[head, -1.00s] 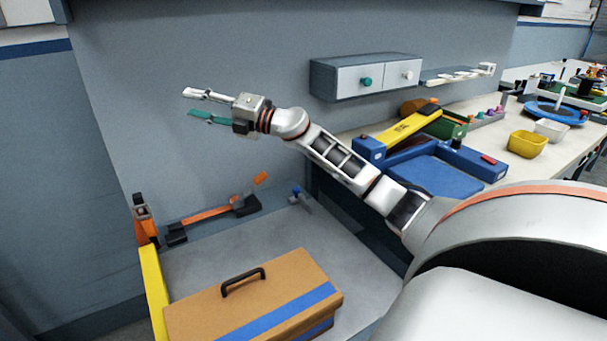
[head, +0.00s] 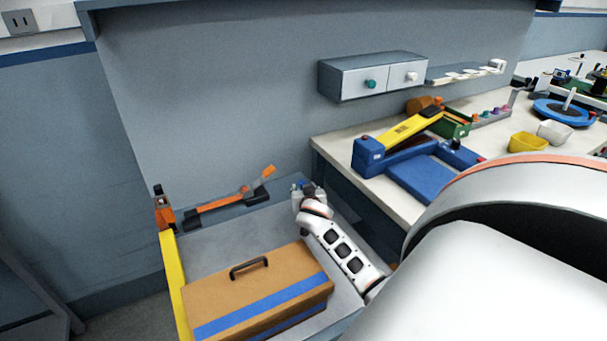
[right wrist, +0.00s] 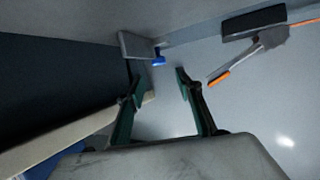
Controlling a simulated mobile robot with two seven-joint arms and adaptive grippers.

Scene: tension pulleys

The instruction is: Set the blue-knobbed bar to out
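The blue knob (right wrist: 158,60) shows in the right wrist view just beyond my right fingertips, beside a grey bar or bracket (right wrist: 137,46). In the head view the blue knob (head: 294,187) is a small spot at the back right corner of the grey surface, partly hidden by my right wrist. My right gripper (right wrist: 160,84) has green fingers, spread apart and empty, with the knob ahead of the gap and not between them. In the head view it is mostly hidden behind the wrist. My left gripper is not in view.
A brown toolbox (head: 262,290) with a blue stripe lies on the grey surface. An orange-ended lever (head: 228,200) runs along the back edge. A yellow rail (head: 174,274) borders the left. The workbench (head: 335,157) with blue and yellow parts stands to the right.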

